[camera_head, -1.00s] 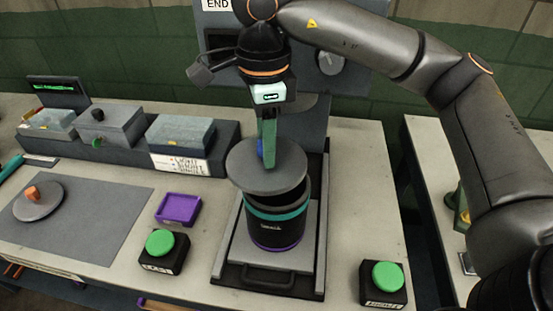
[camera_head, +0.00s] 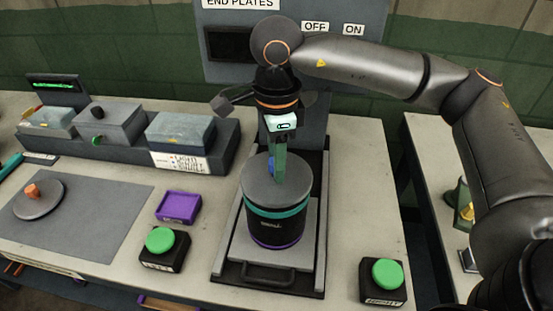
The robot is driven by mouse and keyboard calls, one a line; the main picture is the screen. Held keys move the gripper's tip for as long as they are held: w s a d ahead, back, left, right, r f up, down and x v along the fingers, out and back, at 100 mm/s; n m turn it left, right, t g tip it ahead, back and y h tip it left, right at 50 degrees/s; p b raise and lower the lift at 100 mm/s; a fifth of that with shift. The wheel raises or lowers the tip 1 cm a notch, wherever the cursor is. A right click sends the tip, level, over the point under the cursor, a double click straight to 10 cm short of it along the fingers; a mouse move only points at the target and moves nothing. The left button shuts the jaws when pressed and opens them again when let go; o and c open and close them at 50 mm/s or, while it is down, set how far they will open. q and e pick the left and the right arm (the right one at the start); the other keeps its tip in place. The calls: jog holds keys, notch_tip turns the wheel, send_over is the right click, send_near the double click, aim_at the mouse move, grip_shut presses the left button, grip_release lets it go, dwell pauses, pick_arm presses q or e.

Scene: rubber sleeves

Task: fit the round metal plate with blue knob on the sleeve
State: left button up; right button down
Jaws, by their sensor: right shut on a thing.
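The round metal plate (camera_head: 266,191) lies flat at the top of the black sleeve (camera_head: 274,232). It looks level and about centred, though I cannot tell whether it is fully seated. Its blue knob (camera_head: 271,167) is mostly hidden behind my gripper's fingers. My right gripper (camera_head: 278,176) points down and is shut on the blue knob. The sleeve has a teal band near its top and a purple band at its base. It stands upright on the grey sliding tray (camera_head: 312,245). My left gripper is not in view.
Another round plate with an orange knob (camera_head: 38,199) lies on the grey mat (camera_head: 105,215) at left. A purple tray (camera_head: 178,206) and green buttons (camera_head: 160,240) (camera_head: 387,274) flank the sleeve. Grey boxes (camera_head: 180,132) stand behind. A machine panel (camera_head: 345,60) rises at the back.

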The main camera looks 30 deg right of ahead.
jog(key=c, duration=0.5)
grip_release()
notch_tip(320, 180, up, 12)
jog(key=shift+r+p, duration=0.15)
jog(key=shift+p, duration=0.35)
